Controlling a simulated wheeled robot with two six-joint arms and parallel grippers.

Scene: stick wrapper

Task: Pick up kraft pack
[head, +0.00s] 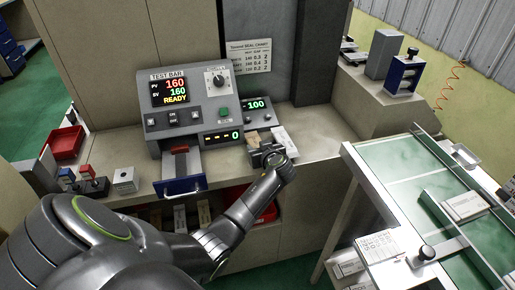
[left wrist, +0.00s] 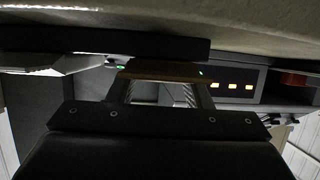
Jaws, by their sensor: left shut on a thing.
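My left gripper (head: 266,153) is over the worktop just right of the grey sealing machine. In the left wrist view the two fingers (left wrist: 160,92) are closed on the edge of a flat brown piece, which I take to be the kraft pack (left wrist: 160,71). In the head view a tan pack (head: 253,139) shows just beyond the gripper, and the gripper and wrist hide part of it. A white pack (head: 284,141) lies close on the right. My right gripper is in neither view.
The sealing machine (head: 222,108) has lit displays and an open blue-fronted drawer (head: 181,186). Small switch boxes (head: 124,180) stand on the left. A green-topped conveyor (head: 400,165) with packs is on the right. Red bins (head: 67,143) are at the left and below the worktop. The worktop (head: 320,146) to the right is clear.

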